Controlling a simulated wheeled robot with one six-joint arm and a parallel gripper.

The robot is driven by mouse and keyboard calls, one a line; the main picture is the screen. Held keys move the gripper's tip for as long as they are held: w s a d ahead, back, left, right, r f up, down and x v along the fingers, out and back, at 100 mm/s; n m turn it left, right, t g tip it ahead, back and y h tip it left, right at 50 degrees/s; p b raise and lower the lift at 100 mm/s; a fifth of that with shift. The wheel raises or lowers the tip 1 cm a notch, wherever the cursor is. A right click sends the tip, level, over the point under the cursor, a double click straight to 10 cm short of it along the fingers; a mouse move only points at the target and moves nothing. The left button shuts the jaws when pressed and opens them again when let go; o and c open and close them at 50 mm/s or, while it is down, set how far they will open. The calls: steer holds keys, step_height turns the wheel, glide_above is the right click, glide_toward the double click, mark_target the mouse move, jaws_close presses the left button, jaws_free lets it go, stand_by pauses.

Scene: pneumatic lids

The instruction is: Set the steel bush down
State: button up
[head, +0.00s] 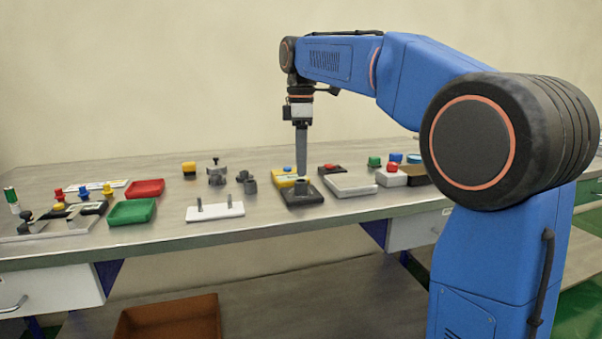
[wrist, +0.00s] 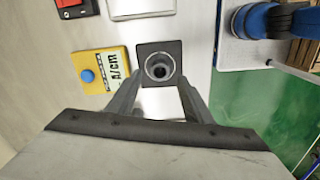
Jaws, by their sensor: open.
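The steel bush (wrist: 160,68) is a dark grey round piece with a hole through its middle. It stands upright on a dark square plate (wrist: 145,48). In the head view the bush (head: 301,185) shows on top of the plate (head: 303,201), near the front of the bench. My gripper (head: 301,172) is straight above it, pointing down. In the wrist view my gripper's two fingers (wrist: 160,84) are apart, one to each side of the bush, with a visible gap on both sides. How high the fingertips are relative to its rim is hard to tell.
A yellow block with a blue button (wrist: 115,62) lies close beside the plate. A pale box (head: 352,187) stands to its right. A white plate with two pins (head: 215,213) and a green tray (head: 118,212) are to the left. Bare bench lies between them.

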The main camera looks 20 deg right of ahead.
step_height(320, 180, up, 8)
steer(key=shift+f, duration=0.15)
steer(key=shift+s, duration=0.15)
steer(key=s+d+f+m+t, duration=0.2)
steer(key=s+f+m, duration=0.5)
steer(key=s+f, duration=0.9)
steer(key=s+d+f+m+t, duration=0.2)
steer(key=s+d+f+m, duration=0.3)
steer(key=s+f, duration=1.1)
steer(key=s+m, duration=0.1)
steer(key=m, duration=0.2)
steer(key=shift+f+t, duration=0.35)
steer(key=shift+t, duration=0.05)
